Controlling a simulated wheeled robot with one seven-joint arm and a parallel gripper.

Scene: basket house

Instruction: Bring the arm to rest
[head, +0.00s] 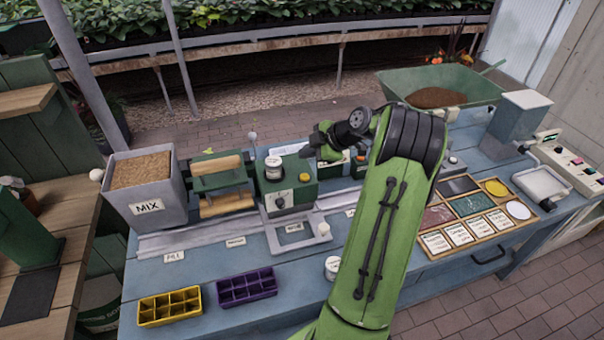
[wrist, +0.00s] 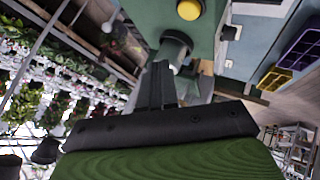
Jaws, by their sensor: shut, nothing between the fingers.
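My gripper (wrist: 161,68) is shut and empty in the wrist view, its narrow fingers together. Beyond its tips is a green machine with a yellow button (wrist: 189,9) and a round grey fitting; I cannot tell whether the tips touch it. In the head view my green arm rises from the bottom centre and bends left at its black joint. The gripper end (head: 307,152) is small there, just right of the green machine (head: 291,186) and above the workbench.
The blue workbench (head: 235,262) holds a MIX bin (head: 148,190), a yellow tray (head: 170,306), a purple tray (head: 247,287) and a wooden sample board (head: 505,238). A green wheelbarrow (head: 445,83) stands behind. The bench's front left is mostly clear around the trays.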

